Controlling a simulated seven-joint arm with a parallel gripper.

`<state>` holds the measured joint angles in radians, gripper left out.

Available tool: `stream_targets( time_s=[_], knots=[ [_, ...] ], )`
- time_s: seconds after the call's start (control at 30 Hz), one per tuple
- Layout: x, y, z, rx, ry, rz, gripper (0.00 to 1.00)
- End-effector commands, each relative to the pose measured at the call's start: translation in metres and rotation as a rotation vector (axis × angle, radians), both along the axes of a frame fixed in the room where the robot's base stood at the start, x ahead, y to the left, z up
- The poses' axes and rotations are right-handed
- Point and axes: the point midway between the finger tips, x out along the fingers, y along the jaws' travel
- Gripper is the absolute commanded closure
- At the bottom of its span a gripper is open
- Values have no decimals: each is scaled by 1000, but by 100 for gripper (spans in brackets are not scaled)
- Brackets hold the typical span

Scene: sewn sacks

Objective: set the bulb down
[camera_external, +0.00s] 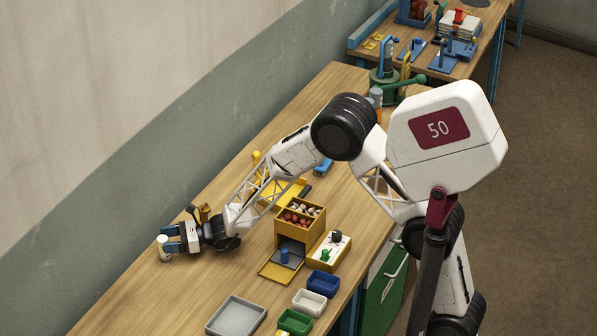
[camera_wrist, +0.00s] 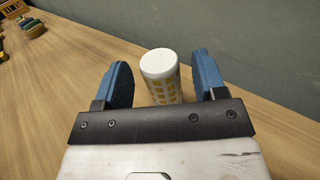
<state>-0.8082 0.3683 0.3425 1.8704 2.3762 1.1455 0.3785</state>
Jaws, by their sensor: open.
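My gripper (camera_external: 168,241) is low over the left end of the wooden bench, close to the wall. Its blue fingers are open, with a gap on both sides in the wrist view (camera_wrist: 163,88). Between the fingertips stands a white cylinder (camera_external: 163,250) with a yellow grid pattern and a smooth white top; it also shows in the wrist view (camera_wrist: 160,66). It appears upright on the bench. Its lower part is hidden behind the gripper body in the wrist view. No other thing that looks like a bulb is clear in view.
A yellow box (camera_external: 301,222) with small red and white items stands mid-bench. A grey tray (camera_external: 236,316), green bin (camera_external: 295,322), white bin (camera_external: 309,302) and blue bin (camera_external: 323,283) line the near edge. The wall is close behind my gripper. Bare bench lies around it.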

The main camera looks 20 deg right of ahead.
Motion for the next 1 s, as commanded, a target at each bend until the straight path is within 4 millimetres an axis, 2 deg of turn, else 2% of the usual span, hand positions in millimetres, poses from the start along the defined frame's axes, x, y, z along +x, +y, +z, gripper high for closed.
stream_targets(
  time_s=[0.3, 0.5, 1.0],
  knots=[
    [-3, -38, 1, 0, -1, 0, 35],
    [-4, -53, 1, 1, -1, 0, 35],
    [-5, -58, 1, 0, -1, 1, 35]
  ],
)
